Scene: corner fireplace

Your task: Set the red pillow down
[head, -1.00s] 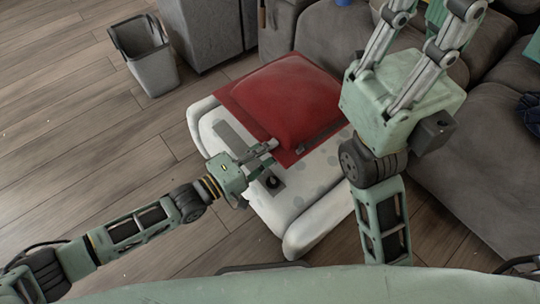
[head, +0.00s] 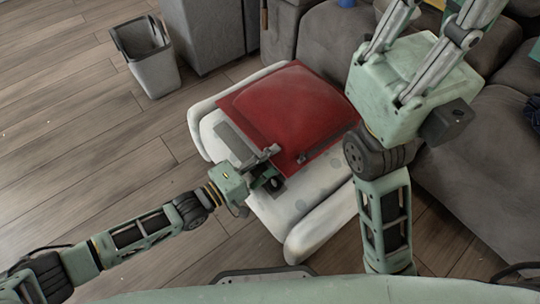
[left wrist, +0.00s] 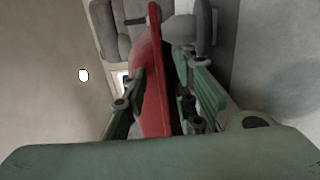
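The red pillow (head: 285,105) lies flat, apparently on top of a white, rounded ottoman-like seat (head: 320,220), covering its back part. My left gripper (head: 272,165) is at the pillow's near edge. Its fingers are spread, one above the edge and one lower down. In the left wrist view the pillow (left wrist: 157,85) stands edge-on between the two fingers (left wrist: 163,95), with a dark gap beside the right finger. Whether a finger still touches the pillow is hard to tell. My right gripper is not in view.
A grey bin (head: 152,65) stands on the wooden floor at the upper left, beside a grey block-like piece (head: 210,35). A dark grey sofa (head: 475,160) runs along the right. The floor (head: 90,150) on the left is clear.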

